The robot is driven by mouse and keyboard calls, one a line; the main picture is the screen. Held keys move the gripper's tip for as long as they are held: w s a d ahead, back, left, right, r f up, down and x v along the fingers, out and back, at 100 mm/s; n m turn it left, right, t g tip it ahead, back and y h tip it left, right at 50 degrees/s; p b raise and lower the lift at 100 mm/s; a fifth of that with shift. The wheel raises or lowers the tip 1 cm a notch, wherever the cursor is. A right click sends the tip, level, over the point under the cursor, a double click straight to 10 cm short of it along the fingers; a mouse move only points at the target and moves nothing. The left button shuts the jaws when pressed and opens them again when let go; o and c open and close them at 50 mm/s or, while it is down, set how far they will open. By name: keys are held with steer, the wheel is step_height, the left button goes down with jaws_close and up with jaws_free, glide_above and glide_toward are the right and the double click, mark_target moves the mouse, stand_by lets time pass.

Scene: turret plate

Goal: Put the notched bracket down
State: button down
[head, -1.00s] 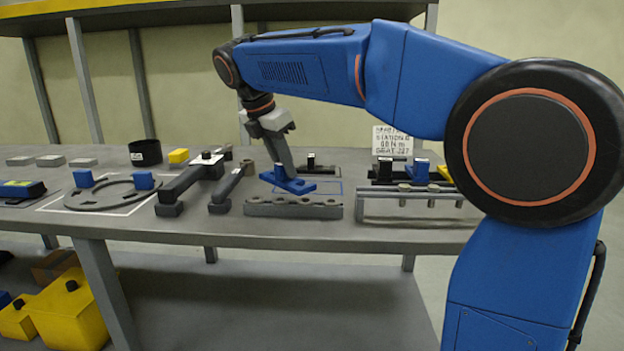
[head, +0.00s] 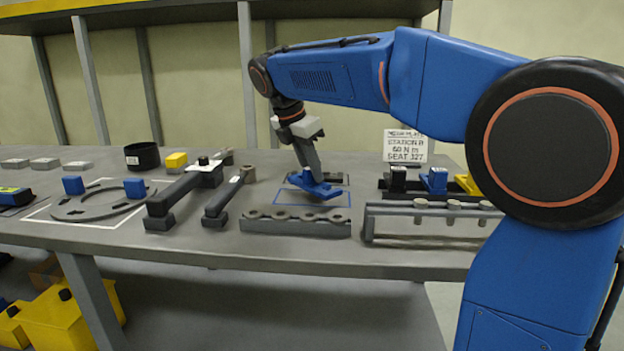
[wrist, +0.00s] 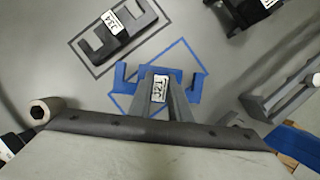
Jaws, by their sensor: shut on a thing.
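The blue notched bracket (head: 318,190) is held in my gripper (head: 311,174) over the blue outlined rectangle (head: 283,204) on the bench. In the wrist view my gripper (wrist: 163,97) is shut on the bracket's middle, with its white label between the fingers. The bracket's notched ends (wrist: 124,82) stick out on both sides. The bracket is turned at an angle to the blue outline (wrist: 166,47). Its underside is hidden, and I cannot tell whether it touches the bench.
A dark notched bracket (wrist: 117,34) lies in a dark outline behind. A grey bar with holes (head: 295,223) lies in front, and a rail with pegs (head: 430,209) stands to the right. Dark arms (head: 229,196) and a ring plate (head: 100,206) are to the left.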

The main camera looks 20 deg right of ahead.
steer(key=shift+f, duration=1.2)
steer(key=c, duration=1.6)
jaws_free()
steer(key=shift+f, duration=0.15)
steer(key=shift+c, duration=0.2)
steer(key=v, duration=1.2)
steer(key=shift+s+a, duration=0.1)
steer(key=shift+s, duration=0.1)
